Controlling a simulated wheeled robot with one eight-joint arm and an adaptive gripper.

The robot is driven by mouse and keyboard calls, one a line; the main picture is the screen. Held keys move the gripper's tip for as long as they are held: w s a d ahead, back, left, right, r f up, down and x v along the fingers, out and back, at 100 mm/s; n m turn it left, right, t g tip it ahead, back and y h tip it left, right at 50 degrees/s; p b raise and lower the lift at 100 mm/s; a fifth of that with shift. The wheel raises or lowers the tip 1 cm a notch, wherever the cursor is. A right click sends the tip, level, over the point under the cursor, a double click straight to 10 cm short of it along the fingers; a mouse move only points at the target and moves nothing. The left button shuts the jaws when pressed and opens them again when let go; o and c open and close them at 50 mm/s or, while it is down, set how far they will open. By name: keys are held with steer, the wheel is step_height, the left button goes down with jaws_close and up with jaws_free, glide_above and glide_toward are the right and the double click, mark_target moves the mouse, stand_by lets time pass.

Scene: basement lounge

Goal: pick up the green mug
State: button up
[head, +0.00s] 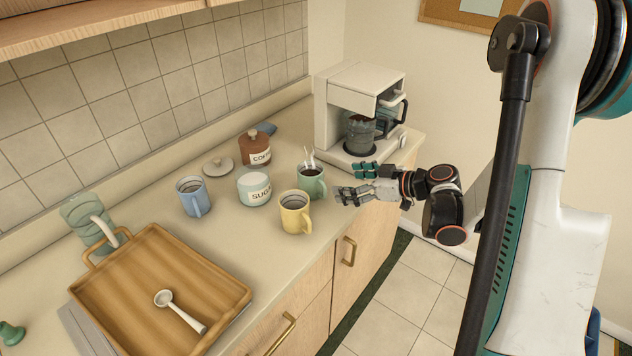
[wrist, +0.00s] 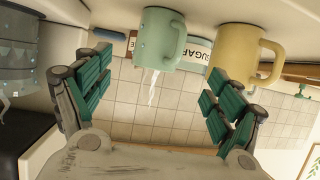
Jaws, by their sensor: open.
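The green mug (head: 311,187) stands upright on the counter with dark liquid and steam, between the coffee maker and the yellow mug (head: 295,213). My gripper (head: 352,182) is open and empty just to the right of the green mug in the head view, with its fingers pointing toward it. The wrist view is upside down. There the green mug (wrist: 158,40) hangs at the top, between and beyond the open fingers of my gripper (wrist: 158,82). The yellow mug (wrist: 240,52) is close beside it, near the right finger.
The white coffee maker (head: 344,90) stands behind my gripper. A sugar jar (head: 254,187), a brown coffee jar (head: 255,146), a lid (head: 218,167) and a blue mug (head: 191,196) stand to the left. A wooden tray (head: 120,290) with a spoon (head: 181,312) fills the front left.

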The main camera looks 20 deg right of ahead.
mark_target(312, 182)
steer(key=b+x, duration=0.2)
steer(key=x, duration=0.6)
steer(key=shift+w+f, duration=0.15)
steer(key=shift+f, duration=0.05)
steer(key=b+x, duration=0.1)
steer(key=x, duration=0.3)
steer(key=shift+w+a+f+b, duration=0.1)
steer(key=shift+w+f+b, duration=0.05)
steer(key=shift+f+b, duration=0.25)
steer(key=shift+w+a+f, duration=0.1)
steer(key=shift+w+a, duration=0.15)
steer(key=shift+w, duration=0.05)
steer(key=c, duration=1.6)
